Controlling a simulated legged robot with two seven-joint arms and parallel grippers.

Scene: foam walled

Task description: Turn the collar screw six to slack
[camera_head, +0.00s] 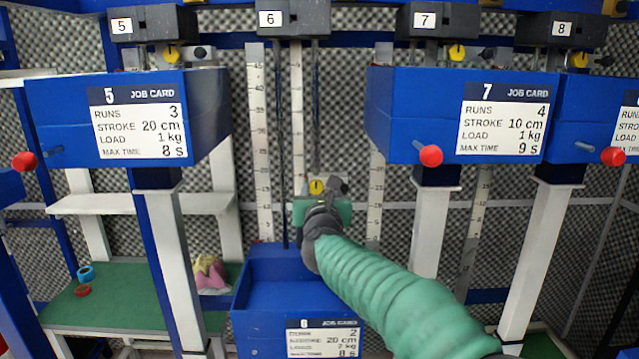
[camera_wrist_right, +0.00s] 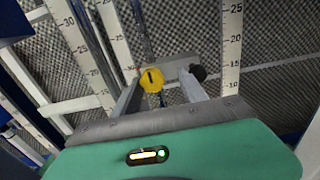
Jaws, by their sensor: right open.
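The collar screw of station six is a yellow knob with a dark slot (camera_head: 317,187), low on the rail behind the lowered blue box six (camera_head: 265,300). In the right wrist view the yellow knob (camera_wrist_right: 152,79) lies ahead, between my two grey fingers. My right gripper (camera_wrist_right: 160,85) is open around or just short of it; I cannot tell whether it touches. In the head view my green right arm comes in from the lower right, and the gripper (camera_head: 322,205) hides part of the collar. A dark round knob (camera_wrist_right: 198,73) is beside the right fingertip. My left gripper is not in view.
Blue box five (camera_head: 60,110) and blue box seven (camera_head: 410,105) stand raised at either side, with red knobs (camera_head: 430,155) jutting forward. Vertical white scales (camera_head: 258,150) flank station six. A green shelf (camera_head: 110,300) at lower left holds small objects.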

